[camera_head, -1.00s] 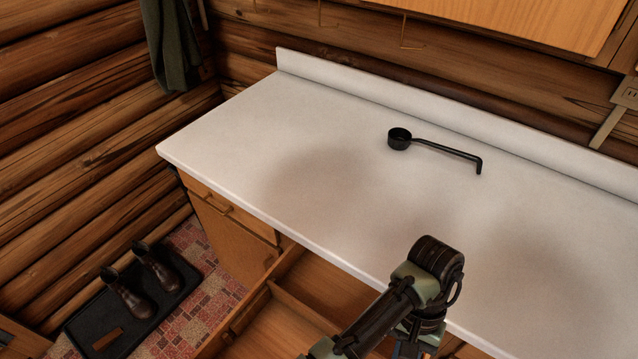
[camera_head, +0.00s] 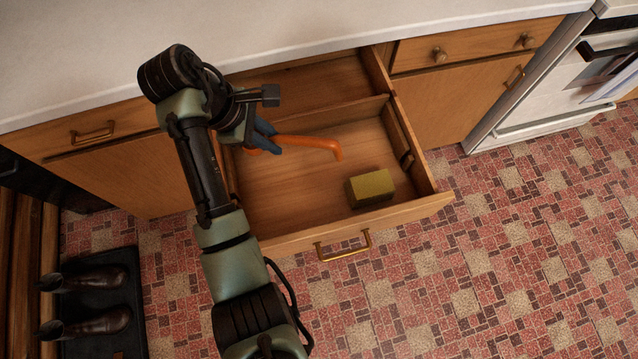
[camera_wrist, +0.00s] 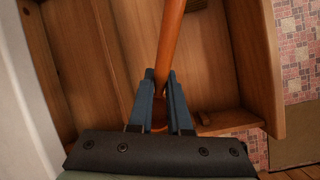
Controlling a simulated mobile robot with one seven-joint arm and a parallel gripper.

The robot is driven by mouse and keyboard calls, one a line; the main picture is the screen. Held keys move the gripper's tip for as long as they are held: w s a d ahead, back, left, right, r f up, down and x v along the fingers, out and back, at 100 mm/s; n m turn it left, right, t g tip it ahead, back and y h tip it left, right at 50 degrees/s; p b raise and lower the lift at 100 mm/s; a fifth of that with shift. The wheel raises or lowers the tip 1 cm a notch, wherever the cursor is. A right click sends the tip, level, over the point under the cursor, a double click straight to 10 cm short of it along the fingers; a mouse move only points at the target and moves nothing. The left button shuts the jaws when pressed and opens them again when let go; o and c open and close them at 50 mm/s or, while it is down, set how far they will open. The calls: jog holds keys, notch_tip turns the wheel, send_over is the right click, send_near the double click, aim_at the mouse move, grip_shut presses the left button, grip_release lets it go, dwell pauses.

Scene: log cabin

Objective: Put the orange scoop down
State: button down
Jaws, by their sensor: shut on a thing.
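The orange scoop (camera_head: 312,143) is in my gripper (camera_head: 264,137), over the front compartment of the open drawer (camera_head: 290,185). Its long handle points to the right in the head view and ends in a bent tip. In the wrist view my gripper (camera_wrist: 160,100) has its blue fingers shut on the scoop, and the orange handle (camera_wrist: 172,40) runs up from between them. The scoop's bowl end is mostly hidden by the fingers. I cannot tell whether the scoop touches the drawer floor.
A yellow-green block (camera_head: 370,188) lies in the drawer's front right part. A divider (camera_head: 345,113) splits the drawer. The white counter (camera_head: 300,30) is above, a stove (camera_head: 550,90) stands at the right, and boots (camera_head: 88,322) sit on a dark tray at the lower left.

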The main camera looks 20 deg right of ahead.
aim_at(276, 169)
jog(key=f+n+b, duration=0.1)
jog(key=w+a+f+n+t, duration=0.1)
jog(key=n, duration=0.1)
jog(key=shift+w+a+f+n+t+b, duration=0.1)
jog(key=shift+f+n+t+b, duration=0.05)
jog(key=shift+n+t+b, duration=0.2)
jog(key=shift+w+a+f+n+t+y, duration=0.15)
jog(key=shift+a+n+t+y, duration=0.15)
jog(key=shift+a+n, duration=0.35)
notch_tip(276, 169, down, 10)
jog(key=shift+d+r+b, duration=0.1)
jog(key=shift+d+b, duration=0.05)
jog(key=shift+b, duration=0.85)
jog(key=c, duration=0.9)
grip_release()
jog(key=shift+o, duration=0.2)
